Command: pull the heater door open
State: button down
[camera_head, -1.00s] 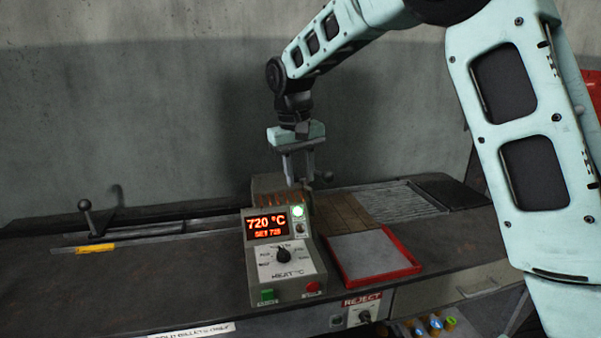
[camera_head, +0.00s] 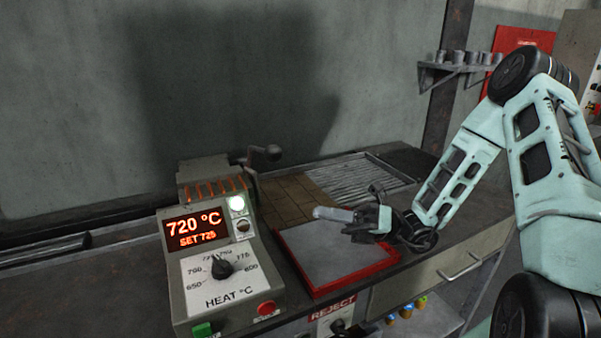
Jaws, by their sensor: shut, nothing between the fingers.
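The heater (camera_head: 205,182) is a grey box with glowing orange slots, standing behind the control box (camera_head: 215,265), which reads 720 °C and SET 725. At its right side is a dark upright part, seemingly the door, with a dark knobbed handle (camera_head: 265,154). The door's face is turned away, so I cannot tell whether it is ajar. My gripper (camera_head: 328,214) is shut and empty. It points left over the red-rimmed tray, to the right of and apart from the handle.
The red-rimmed tray (camera_head: 385,262) lies beside the control box. Behind it are brown bricks (camera_head: 292,198) and a ribbed metal plate (camera_head: 350,177). A REJECT panel (camera_head: 333,308) and a drawer handle are on the bench front. A wall shelf (camera_head: 455,68) holds several cups.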

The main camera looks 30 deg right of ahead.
jog(key=w+a+r+m+t+p, duration=0.2)
jog(key=w+a+r+p, duration=0.1)
jog(key=w+a+r, duration=0.2)
jog(key=shift+w+a+r, duration=0.25)
jog(key=shift+w+r, duration=0.5)
jog(key=shift+w, duration=0.5)
